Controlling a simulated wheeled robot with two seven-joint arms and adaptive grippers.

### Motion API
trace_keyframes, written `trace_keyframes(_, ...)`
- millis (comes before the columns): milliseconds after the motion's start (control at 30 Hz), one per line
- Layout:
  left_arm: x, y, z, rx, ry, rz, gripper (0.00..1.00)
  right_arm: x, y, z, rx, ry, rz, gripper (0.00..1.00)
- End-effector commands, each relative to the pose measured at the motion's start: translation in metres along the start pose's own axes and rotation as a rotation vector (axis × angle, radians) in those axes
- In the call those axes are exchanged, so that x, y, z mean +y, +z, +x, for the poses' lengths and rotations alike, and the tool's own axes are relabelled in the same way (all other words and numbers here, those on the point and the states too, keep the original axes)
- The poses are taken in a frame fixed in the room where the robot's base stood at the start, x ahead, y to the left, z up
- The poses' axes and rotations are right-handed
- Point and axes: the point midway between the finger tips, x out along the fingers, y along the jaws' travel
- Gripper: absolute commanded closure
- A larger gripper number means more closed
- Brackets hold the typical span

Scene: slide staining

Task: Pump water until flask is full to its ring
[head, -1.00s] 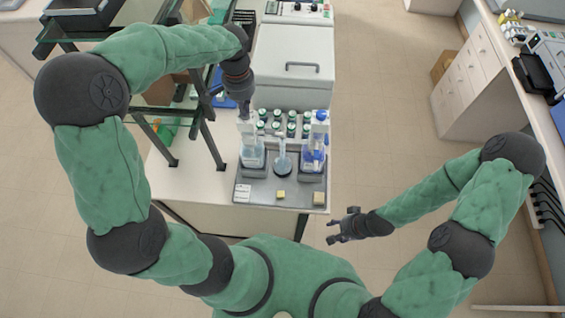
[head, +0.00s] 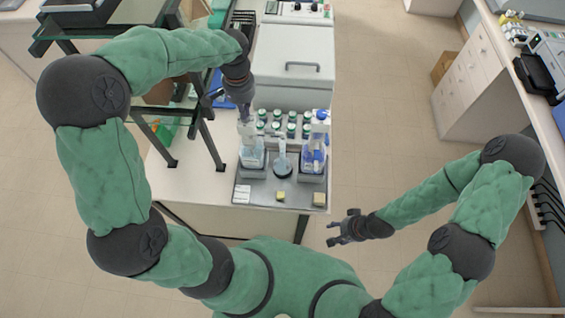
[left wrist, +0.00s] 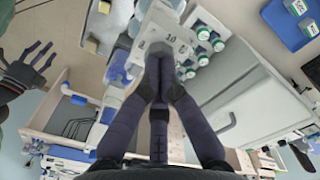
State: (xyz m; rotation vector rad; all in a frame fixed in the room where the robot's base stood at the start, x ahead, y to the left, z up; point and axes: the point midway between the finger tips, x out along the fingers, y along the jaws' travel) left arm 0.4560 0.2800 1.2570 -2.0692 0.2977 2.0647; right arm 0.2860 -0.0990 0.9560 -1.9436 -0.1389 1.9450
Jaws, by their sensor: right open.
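A clear bottle with a white pump top (head: 251,155) stands in the left holder of a grey tray (head: 262,191). A small clear flask (head: 282,165) stands right of it, mid-tray; its ring and water level are too small to make out. My left gripper (head: 246,116) is above the left bottle, at its pump top. In the left wrist view its fingers (left wrist: 158,52) are together, pointing at the white, numbered pump head (left wrist: 172,34); I cannot tell whether they touch it. My right gripper (head: 334,232) is open and empty, in front of the bench, right of the tray.
A second bottle with blue parts (head: 316,150) stands in the right holder. Several green-capped vials (head: 277,127) stand in rows behind. A dark frame (head: 208,145) stands left.

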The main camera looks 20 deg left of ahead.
Motion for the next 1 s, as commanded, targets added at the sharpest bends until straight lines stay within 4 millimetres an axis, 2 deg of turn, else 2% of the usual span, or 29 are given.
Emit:
trace_keyframes(533, 0.002, 0.002, 0.003, -0.009, 0.004, 0.002, 1.00, 0.000, 0.000, -0.001, 0.000, 0.000, 0.000, 0.48)
trace_keyframes(1000, 0.001, 0.001, -0.025, -0.005, 0.002, 0.002, 1.00, -0.006, 0.001, -0.018, 0.000, 0.000, 0.000, 0.48)
